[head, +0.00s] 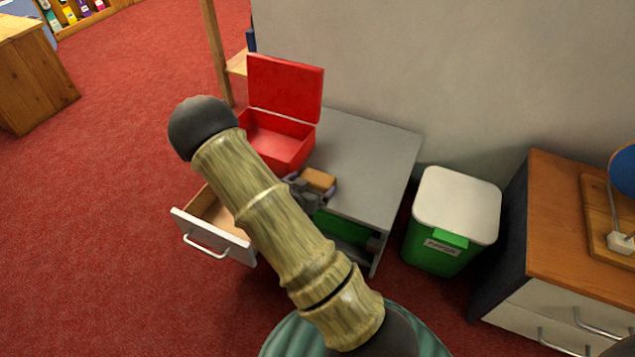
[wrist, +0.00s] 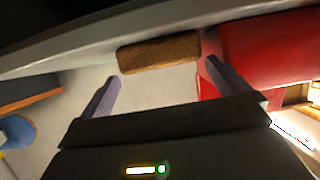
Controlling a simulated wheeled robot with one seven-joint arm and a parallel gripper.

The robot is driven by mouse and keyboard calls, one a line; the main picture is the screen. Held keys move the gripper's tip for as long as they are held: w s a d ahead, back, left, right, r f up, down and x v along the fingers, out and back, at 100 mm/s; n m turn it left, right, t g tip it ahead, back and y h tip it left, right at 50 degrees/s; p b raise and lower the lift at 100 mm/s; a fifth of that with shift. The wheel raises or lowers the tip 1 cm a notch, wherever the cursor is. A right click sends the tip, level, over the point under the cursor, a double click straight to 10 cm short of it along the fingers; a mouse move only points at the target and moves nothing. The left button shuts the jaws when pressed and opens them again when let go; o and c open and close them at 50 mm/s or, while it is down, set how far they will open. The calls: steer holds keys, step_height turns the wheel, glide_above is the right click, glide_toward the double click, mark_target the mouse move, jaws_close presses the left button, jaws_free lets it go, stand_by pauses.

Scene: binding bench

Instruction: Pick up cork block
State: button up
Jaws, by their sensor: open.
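The cork block (head: 319,178) is a small brown block on the grey cabinet top (head: 375,150), beside the red box. In the wrist view the cork block (wrist: 158,52) lies just beyond my fingertips, roughly across the gap between them. My gripper (wrist: 162,72) is open, with nothing between its two purple-grey fingers. In the head view my gripper (head: 306,188) is close to the block and partly hidden behind my arm. I cannot tell whether a finger touches the block.
An open red box (head: 286,135) stands close beside the block; it also fills the right of the wrist view (wrist: 265,50). An open drawer (head: 213,237) juts out at the front left. A green bin with a white lid (head: 455,205) and a wooden-topped cabinet (head: 560,200) stand right.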

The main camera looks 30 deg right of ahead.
mark_target(314, 182)
steer(key=shift+w+d+f+b, duration=0.25)
steer(key=shift+d+f+b, duration=0.1)
steer(key=shift+b, duration=0.15)
steer(key=b+x, duration=0.3)
steer(key=x, duration=0.1)
steer(key=shift+w+f, duration=0.1)
steer(key=shift+f, duration=0.05)
steer(key=c, duration=0.6)
